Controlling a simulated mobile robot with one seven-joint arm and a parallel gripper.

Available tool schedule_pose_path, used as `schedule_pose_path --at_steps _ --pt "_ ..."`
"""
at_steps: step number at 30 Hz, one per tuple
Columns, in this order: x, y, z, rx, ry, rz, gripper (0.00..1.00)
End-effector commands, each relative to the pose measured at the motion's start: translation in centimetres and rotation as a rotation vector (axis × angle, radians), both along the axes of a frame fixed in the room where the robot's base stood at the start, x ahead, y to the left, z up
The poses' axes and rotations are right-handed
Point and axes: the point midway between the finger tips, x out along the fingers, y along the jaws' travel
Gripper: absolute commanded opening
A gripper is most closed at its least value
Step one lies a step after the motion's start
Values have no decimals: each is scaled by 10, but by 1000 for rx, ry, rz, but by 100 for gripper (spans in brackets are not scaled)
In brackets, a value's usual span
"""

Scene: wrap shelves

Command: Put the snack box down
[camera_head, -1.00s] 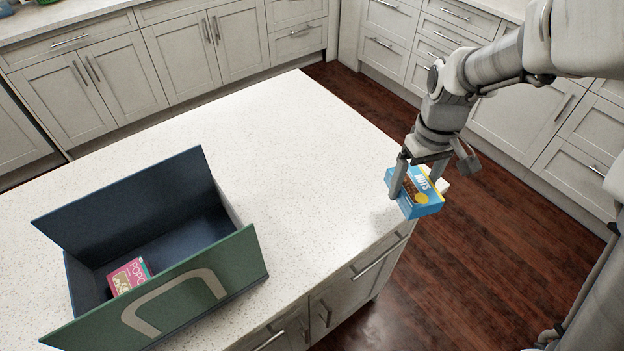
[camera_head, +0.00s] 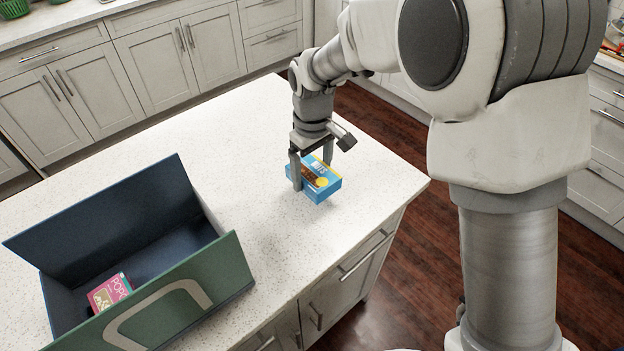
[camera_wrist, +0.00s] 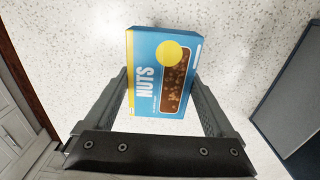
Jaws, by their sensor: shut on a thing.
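The snack box is a blue and yellow box marked NUTS (camera_head: 322,186). My gripper (camera_head: 312,174) is shut on it, one finger on each side, over the right part of the white speckled counter (camera_head: 262,125). In the wrist view the box (camera_wrist: 146,75) sits between the two fingers (camera_wrist: 165,100) with its printed face toward the camera. Whether the box touches the counter or hangs just above it I cannot tell.
An open green and dark blue bin (camera_head: 222,268) stands at the left of the counter with a pink popcorn box (camera_head: 108,293) inside. The counter between bin and gripper is clear. The counter's right edge lies near the gripper, with wooden floor (camera_head: 385,125) beyond.

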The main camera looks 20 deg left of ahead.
Motion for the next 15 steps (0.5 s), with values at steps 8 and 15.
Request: schedule_pose_path --at_steps 8,15 --pt "0 2 -28 -1 2 0 29" --pt "1 2 -41 2 -1 -1 29"
